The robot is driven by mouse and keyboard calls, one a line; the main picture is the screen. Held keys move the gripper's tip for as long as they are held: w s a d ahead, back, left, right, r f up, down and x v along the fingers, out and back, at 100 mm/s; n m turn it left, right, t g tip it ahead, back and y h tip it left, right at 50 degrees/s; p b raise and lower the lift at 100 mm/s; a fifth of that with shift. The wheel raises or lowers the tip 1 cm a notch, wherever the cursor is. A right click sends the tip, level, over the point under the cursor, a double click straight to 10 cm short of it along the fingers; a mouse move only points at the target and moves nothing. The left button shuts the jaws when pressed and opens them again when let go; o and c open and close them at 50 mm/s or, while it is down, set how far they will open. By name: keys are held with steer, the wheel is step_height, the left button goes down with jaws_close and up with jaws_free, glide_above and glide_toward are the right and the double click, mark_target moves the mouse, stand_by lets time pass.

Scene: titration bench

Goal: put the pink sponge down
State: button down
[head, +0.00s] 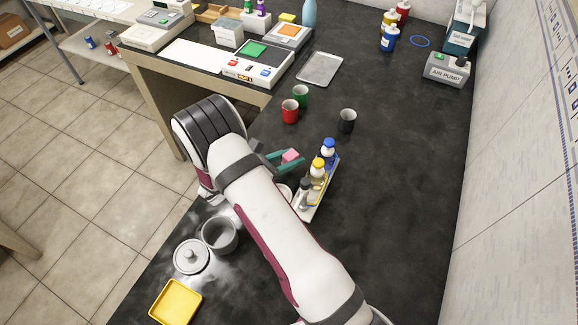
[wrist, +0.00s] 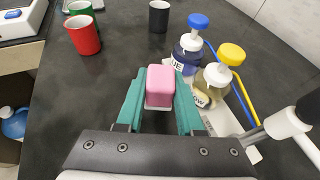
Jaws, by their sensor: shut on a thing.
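The pink sponge (wrist: 160,86) is a small block between the two teal fingers of my gripper (wrist: 160,104) in the wrist view. The fingers are shut on its sides. In the head view the pink sponge (head: 290,156) shows at the tips of my gripper (head: 287,160), over the dark bench (head: 400,190), left of the bottle tray. A pale edge shows under the sponge in the wrist view. I cannot tell whether the sponge touches the bench. My arm hides part of the bench below it.
A tray (head: 306,212) with blue- and yellow-capped bottles stands close on the right. Red (head: 290,111), green (head: 300,96) and black (head: 347,121) cups stand beyond. A grey pot (head: 220,236), its lid (head: 191,257) and a yellow tray (head: 176,302) are lower left.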

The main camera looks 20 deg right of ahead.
steer(key=shift+f, duration=1.95)
steer(key=shift+f, duration=0.1)
steer(key=c, duration=0.8)
jaws_free()
